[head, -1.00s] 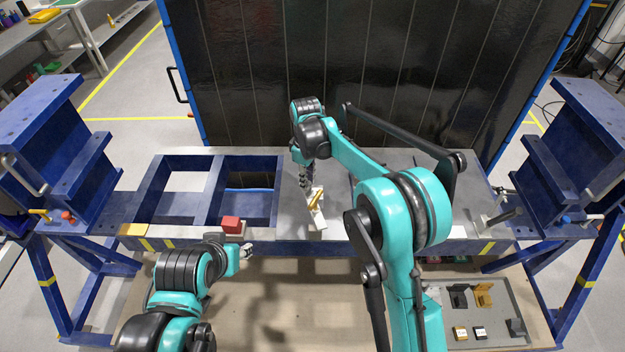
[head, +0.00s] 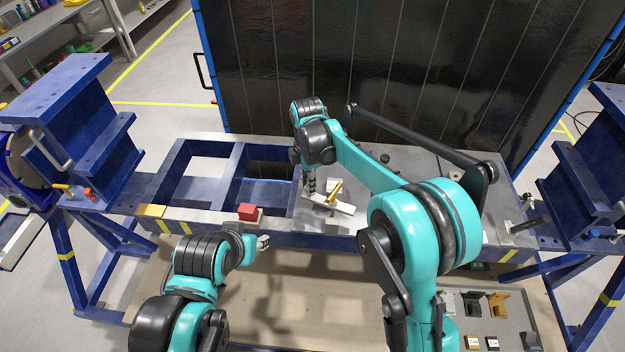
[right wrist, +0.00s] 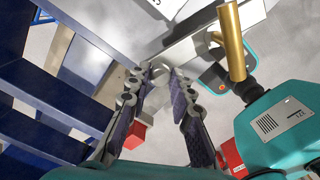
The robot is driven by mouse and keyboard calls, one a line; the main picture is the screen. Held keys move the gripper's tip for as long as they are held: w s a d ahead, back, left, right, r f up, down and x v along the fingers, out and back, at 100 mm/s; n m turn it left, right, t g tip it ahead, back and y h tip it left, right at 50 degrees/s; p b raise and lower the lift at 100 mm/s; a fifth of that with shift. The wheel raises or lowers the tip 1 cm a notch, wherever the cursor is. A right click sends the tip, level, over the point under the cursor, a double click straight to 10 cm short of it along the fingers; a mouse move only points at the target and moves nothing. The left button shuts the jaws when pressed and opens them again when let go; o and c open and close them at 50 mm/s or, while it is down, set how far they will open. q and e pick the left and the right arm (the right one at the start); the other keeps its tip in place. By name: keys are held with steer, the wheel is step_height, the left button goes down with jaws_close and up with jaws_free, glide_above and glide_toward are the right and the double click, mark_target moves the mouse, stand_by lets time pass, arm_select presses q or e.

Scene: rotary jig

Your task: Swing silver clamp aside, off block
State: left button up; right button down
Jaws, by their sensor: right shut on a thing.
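The silver clamp (head: 342,207) is a flat bar on the bench top, with a gold handle (head: 335,191) standing on it. The bar and handle also show at the top of the right wrist view (right wrist: 190,46). My right gripper (head: 308,191) is shut on the bar's left end; in the right wrist view its fingertips (right wrist: 157,80) are around that end. A pale block (head: 333,184) shows just behind the bar in the head view. I cannot tell whether the bar overlaps it. My left gripper (head: 263,242) is low, in front of the bench edge; its fingers are too small to read.
A red block (head: 247,212) sits at the bench's front edge, near my left gripper. Blue frame openings (head: 193,180) lie left of the clamp. A dark panel (head: 400,70) stands behind. A grey tray (head: 510,325) with small parts is at lower right.

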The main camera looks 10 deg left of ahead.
steer(key=shift+s+a+n, duration=0.2)
steer(key=shift+s+n, duration=1)
steer(key=shift+n, duration=0.6)
steer(key=c, duration=1.3)
jaws_free()
steer(key=shift+s, duration=0.1)
steer(key=shift+c, duration=0.2)
step_height(320, 180, up, 12)
steer(key=shift+d, duration=0.1)
